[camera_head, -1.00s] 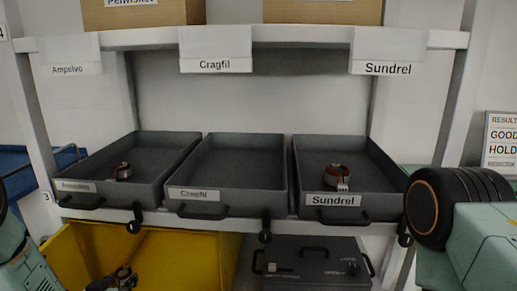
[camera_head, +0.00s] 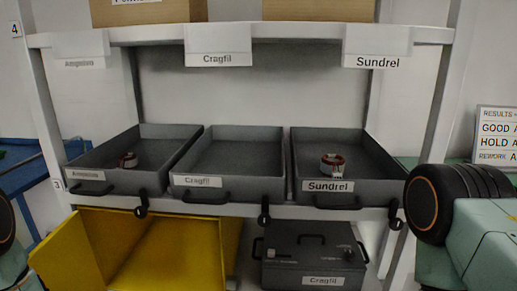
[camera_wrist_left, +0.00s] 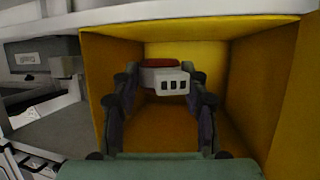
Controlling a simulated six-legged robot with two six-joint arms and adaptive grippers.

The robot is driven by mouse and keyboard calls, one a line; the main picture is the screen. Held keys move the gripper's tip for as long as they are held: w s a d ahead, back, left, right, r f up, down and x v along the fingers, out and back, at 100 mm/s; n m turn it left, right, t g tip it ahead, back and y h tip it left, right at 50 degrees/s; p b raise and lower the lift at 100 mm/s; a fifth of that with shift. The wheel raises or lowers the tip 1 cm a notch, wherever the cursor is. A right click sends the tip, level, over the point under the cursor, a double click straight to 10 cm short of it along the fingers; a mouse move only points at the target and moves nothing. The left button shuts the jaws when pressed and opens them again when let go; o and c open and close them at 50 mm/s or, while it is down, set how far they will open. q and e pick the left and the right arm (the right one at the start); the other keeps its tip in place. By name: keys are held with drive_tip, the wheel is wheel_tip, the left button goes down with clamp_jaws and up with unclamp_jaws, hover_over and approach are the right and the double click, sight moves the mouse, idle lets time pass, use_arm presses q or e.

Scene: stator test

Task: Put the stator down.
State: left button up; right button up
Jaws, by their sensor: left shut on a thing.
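In the left wrist view my left gripper (camera_wrist_left: 162,84) is shut on a stator (camera_wrist_left: 165,78) with a dark red top and a white connector block with dark slots. It holds the stator in front of or within the opening of a yellow bin (camera_wrist_left: 265,85); I cannot tell how deep, or whether the stator touches the bin. The head view shows the yellow bin (camera_head: 70,262) under the shelf, but not my left gripper. My right gripper is outside both views.
On the shelf, the left tray (camera_head: 170,132) and the right Sundrel tray (camera_head: 375,160) each hold a stator (camera_head: 127,160) (camera_head: 333,164). The middle Cragfil tray (camera_head: 240,165) is empty. A dark grey case (camera_head: 310,262) stands right of the bin.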

use_arm(q)
drive_tip(key=s+d+r+m+g+h+p, duration=0.1)
drive_tip(key=s+d+r+m+g+h, duration=0.3)
drive_tip(key=s+d+r+m+h, duration=0.5)
wheel_tip(320, 180, up, 10)
drive_tip(key=s+d+n+y+p, duration=0.1)
drive_tip(key=d+y, duration=0.1)
drive_tip(key=shift+g, duration=0.5)
drive_tip(key=f, duration=0.1)
drive_tip(key=s+f, duration=0.1)
drive_tip(key=f, duration=0.3)
drive_tip(key=shift+s+f, duration=0.1)
drive_tip(key=shift+s, duration=0.15)
